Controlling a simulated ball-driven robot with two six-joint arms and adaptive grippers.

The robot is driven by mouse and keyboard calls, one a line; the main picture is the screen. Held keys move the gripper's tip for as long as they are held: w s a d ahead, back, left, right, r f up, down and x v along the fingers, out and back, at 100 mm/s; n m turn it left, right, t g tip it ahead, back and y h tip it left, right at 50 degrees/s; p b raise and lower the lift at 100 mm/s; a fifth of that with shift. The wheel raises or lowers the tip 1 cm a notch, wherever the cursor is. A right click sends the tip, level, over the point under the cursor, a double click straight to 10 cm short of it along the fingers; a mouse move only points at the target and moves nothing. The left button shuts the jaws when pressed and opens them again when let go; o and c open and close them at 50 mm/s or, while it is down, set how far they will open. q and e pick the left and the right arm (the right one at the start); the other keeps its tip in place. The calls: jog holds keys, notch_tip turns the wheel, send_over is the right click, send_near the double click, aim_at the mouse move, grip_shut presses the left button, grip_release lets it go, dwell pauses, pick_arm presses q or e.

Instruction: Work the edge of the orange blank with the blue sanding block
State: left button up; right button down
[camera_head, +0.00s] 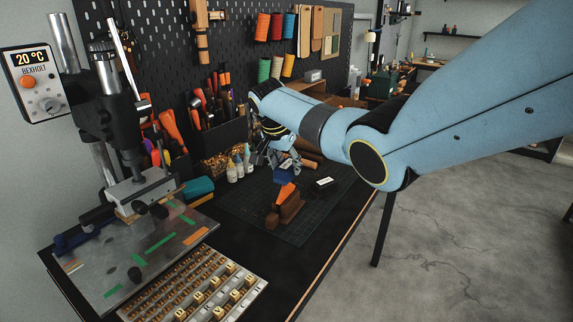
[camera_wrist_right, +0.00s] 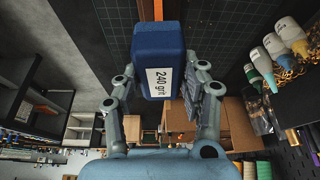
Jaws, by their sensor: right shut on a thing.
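The orange blank (camera_head: 287,191) stands upright in a brown wooden holder (camera_head: 286,210) on the dark cutting mat. The blue sanding block (camera_head: 283,174) is in my right gripper (camera_head: 284,162), just above the top edge of the blank in the head view. In the right wrist view the block (camera_wrist_right: 158,50) carries a "240 grit" label and sits between the fingers of my right gripper (camera_wrist_right: 160,85). Part of the orange blank (camera_wrist_right: 158,10) shows behind the block there. I cannot tell whether block and blank touch. My left gripper is not in view.
A black block with a white label (camera_head: 325,184) lies right of the holder. The stamping press (camera_head: 138,185) and a tray of letter stamps (camera_head: 200,290) are at the left. Small bottles (camera_head: 238,168) stand behind the mat. The mat's front is clear.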

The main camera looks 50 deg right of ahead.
jog(key=shift+f+b, duration=0.3)
jog(key=shift+f, duration=0.2)
dwell(1.0)
jog(key=shift+a, duration=0.1)
jog(key=shift+s+a+p, duration=0.15)
jog(key=shift+a+p, duration=0.2)
jog(key=shift+p, duration=0.4)
jog(key=shift+s+a+p, duration=0.1)
jog(key=shift+a+p, duration=0.3)
jog(key=shift+a, duration=0.1)
jog(key=shift+f, duration=0.1)
jog(key=shift+d, duration=0.1)
